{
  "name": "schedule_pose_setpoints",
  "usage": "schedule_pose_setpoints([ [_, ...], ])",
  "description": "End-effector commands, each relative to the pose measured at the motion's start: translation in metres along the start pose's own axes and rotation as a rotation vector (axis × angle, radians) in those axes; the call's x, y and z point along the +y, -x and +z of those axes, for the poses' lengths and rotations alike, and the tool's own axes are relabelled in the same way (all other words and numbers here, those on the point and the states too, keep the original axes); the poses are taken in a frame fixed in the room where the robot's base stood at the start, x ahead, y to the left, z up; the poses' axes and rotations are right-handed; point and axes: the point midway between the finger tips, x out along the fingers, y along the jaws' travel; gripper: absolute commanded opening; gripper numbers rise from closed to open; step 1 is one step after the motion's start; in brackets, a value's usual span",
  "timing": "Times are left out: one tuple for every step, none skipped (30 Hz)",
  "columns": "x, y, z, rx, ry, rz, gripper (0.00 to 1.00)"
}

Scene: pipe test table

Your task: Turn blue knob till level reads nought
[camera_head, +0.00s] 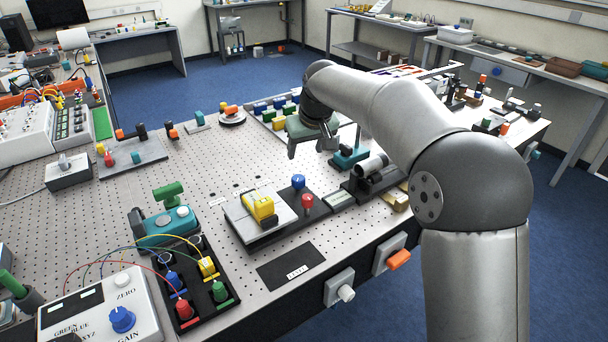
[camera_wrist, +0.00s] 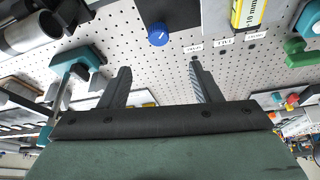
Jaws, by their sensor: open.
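A blue knob (camera_head: 298,181) stands at the back of a dark base, behind a red knob (camera_head: 307,201). It also shows in the wrist view (camera_wrist: 158,34), ahead of the fingertips and roughly between them sideways. A yellow block (camera_head: 260,207), perhaps the level, sits on a light plate (camera_head: 241,221) left of the knobs. The yellow block is cut off at the top of the wrist view (camera_wrist: 245,14). A small display (camera_head: 339,198) lies right of the red knob, too small to read. My gripper (camera_head: 310,150) is open and empty, above and beyond the blue knob, apart from it.
A teal clamp (camera_head: 350,155) and a dark cylinder mount (camera_head: 372,168) stand close to the right of my gripper. Another blue knob, marked GAIN (camera_head: 122,319), is on the white box at front left. Perforated table (camera_head: 205,175) left of the plate is fairly clear.

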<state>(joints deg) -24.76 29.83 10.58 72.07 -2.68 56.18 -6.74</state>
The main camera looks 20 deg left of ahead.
Motion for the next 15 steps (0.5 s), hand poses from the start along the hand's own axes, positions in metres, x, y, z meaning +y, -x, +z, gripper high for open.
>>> schedule_pose_setpoints([
  [0.0, -0.012, 0.0, -0.004, -0.001, 0.0, 0.57],
  [0.0, -0.018, 0.001, -0.005, -0.001, 0.0, 0.57],
  [0.001, -0.027, 0.001, -0.004, 0.0, 0.0, 0.57],
  [0.001, -0.034, 0.001, -0.006, 0.0, 0.0, 0.57],
  [0.001, -0.04, 0.001, -0.005, 0.0, 0.0, 0.57],
  [0.001, -0.049, 0.001, -0.005, 0.0, 0.001, 0.57],
  [0.001, -0.056, 0.001, -0.005, 0.0, 0.001, 0.57],
  [0.001, -0.062, 0.001, -0.004, 0.0, 0.001, 0.57],
  [0.001, -0.071, 0.001, -0.006, 0.0, 0.001, 0.57],
  [0.001, -0.077, 0.001, -0.004, 0.0, 0.001, 0.57],
  [0.001, -0.084, 0.001, -0.005, 0.0, 0.001, 0.57],
  [0.001, -0.092, 0.001, -0.004, 0.0, 0.001, 0.57],
  [0.001, -0.097, 0.0, -0.003, 0.0, 0.001, 0.57],
  [0.001, -0.103, 0.001, -0.004, 0.0, 0.001, 0.57],
  [0.001, -0.11, 0.0, -0.002, 0.0, 0.001, 0.57],
])
